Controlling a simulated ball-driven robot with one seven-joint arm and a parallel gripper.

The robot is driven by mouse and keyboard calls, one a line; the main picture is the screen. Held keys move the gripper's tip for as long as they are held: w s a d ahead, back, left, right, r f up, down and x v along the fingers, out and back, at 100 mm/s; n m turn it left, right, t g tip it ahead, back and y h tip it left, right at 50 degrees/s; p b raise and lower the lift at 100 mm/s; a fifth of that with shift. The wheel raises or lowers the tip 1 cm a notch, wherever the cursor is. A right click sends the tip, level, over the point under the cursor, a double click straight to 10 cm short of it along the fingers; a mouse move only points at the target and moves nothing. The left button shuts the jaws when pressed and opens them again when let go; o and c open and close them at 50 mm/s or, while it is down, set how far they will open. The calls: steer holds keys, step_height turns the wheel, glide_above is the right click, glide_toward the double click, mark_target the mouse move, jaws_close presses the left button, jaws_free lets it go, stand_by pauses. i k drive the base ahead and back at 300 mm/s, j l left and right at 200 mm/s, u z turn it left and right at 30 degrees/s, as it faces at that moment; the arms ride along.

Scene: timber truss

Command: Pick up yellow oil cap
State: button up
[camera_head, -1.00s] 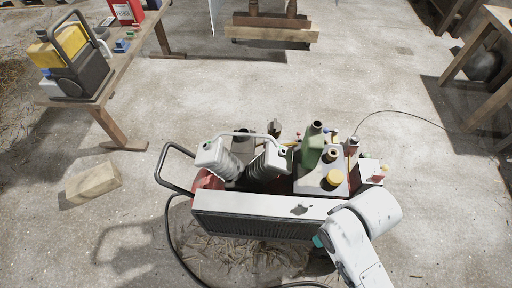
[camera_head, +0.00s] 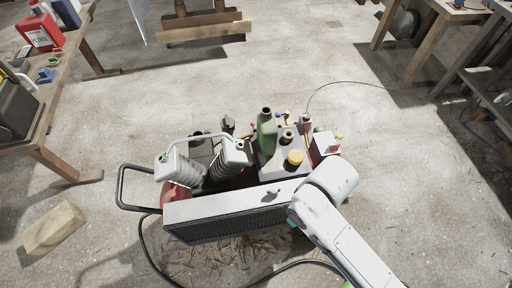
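The yellow oil cap (camera_head: 295,157) is a small round cap on the top of a grey engine block (camera_head: 283,170), just right of a green bottle (camera_head: 267,133). The engine sits behind a pale radiator panel (camera_head: 230,205). My white arm reaches in from the lower right, and its rounded joint is just right of and nearer than the cap. My gripper's fingers are not visible; they are hidden or out of the picture. The cap shows uncovered, with nothing holding it.
White ribbed canisters (camera_head: 179,169) and a black handle (camera_head: 125,187) stand left of the engine. A wooden block (camera_head: 52,229) lies on the floor at left. A workbench (camera_head: 42,150) with a red petrol can (camera_head: 39,32) is at upper left.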

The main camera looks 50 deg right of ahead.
mark_target(295, 157)
steer(key=i+j, duration=0.2)
steer(key=j, duration=0.2)
steer(key=i+j, duration=0.25)
steer(key=j, duration=0.15)
steer(key=i+j, duration=0.2)
steer(key=j, duration=0.15)
steer(key=j+z, duration=0.1)
steer(key=z, duration=0.35)
steer(key=i+j+z, duration=0.1)
steer(key=z, duration=0.3)
steer(key=j+z, duration=0.1)
steer(key=z, duration=0.35)
steer(key=j+z, duration=0.1)
steer(key=z, duration=0.35)
